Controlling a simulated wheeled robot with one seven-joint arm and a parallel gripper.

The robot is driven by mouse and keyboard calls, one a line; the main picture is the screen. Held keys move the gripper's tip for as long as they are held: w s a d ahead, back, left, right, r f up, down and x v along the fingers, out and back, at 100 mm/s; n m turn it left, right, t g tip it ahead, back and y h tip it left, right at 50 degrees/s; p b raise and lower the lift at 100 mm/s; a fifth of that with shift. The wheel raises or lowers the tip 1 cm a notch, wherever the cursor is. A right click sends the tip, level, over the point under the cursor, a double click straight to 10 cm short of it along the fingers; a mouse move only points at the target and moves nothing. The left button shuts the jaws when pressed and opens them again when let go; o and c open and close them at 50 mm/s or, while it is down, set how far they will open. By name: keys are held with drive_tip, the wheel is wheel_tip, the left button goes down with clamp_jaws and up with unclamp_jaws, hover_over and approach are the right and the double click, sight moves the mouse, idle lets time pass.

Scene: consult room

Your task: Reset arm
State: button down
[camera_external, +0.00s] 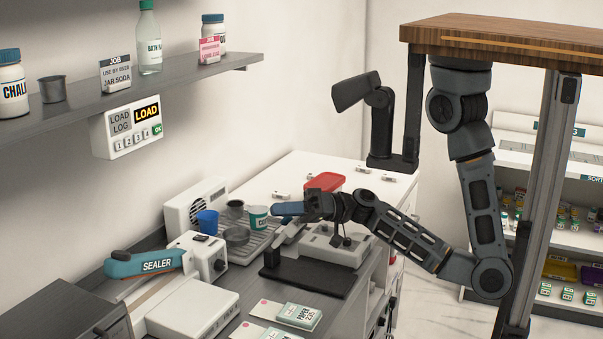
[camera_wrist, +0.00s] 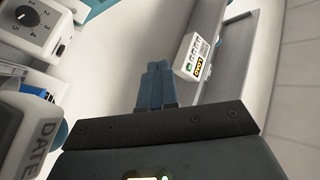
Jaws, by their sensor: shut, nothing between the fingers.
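My gripper (camera_external: 288,209) is shut and empty in the external view. My arm reaches left from the column, bent at the elbow, with the gripper above the back of the counter near a white cup with a green label (camera_external: 258,217). In the wrist view my gripper's blue fingers (camera_wrist: 155,80) are together with nothing between them. Beyond them are the wall and the white load panel (camera_wrist: 194,56), which also shows below the shelf in the external view (camera_external: 127,125).
A blue cup (camera_external: 207,222) stands left of the gripper. A sealer (camera_external: 146,263) and paper packs (camera_external: 298,316) lie nearer on the counter. A red tray (camera_external: 325,182) is behind my wrist. The wall shelf (camera_external: 170,80) holds bottles and job cards. Air above the counter is clear.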

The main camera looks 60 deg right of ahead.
drive_tip(key=s+d+f+m+h+b, duration=0.1)
drive_tip(key=s+d+f+m+h, duration=0.1)
drive_tip(key=s+d+f+h, duration=0.1)
drive_tip(key=s+d+f+m+h+b, duration=0.1)
drive_tip(key=s+d+f+h, duration=0.3)
drive_tip(key=f, duration=0.4)
drive_tip(key=s+d+f+m+h+b, duration=0.1)
drive_tip(key=s+d+f+m+h, duration=0.2)
drive_tip(key=s+f, duration=0.3)
drive_tip(key=shift+d+f+m+h, duration=0.25)
drive_tip(key=shift+m+h, duration=0.35)
drive_tip(key=shift+h, duration=0.2)
drive_tip(key=s+d+n+t+h+b, duration=0.1)
drive_tip(key=s+d+n, duration=0.5)
drive_tip(key=d, duration=0.6)
drive_tip(key=s+h+b, duration=0.1)
drive_tip(key=s+b, duration=0.1)
drive_tip(key=shift+s+d, duration=0.2)
drive_tip(key=shift+s, duration=0.15)
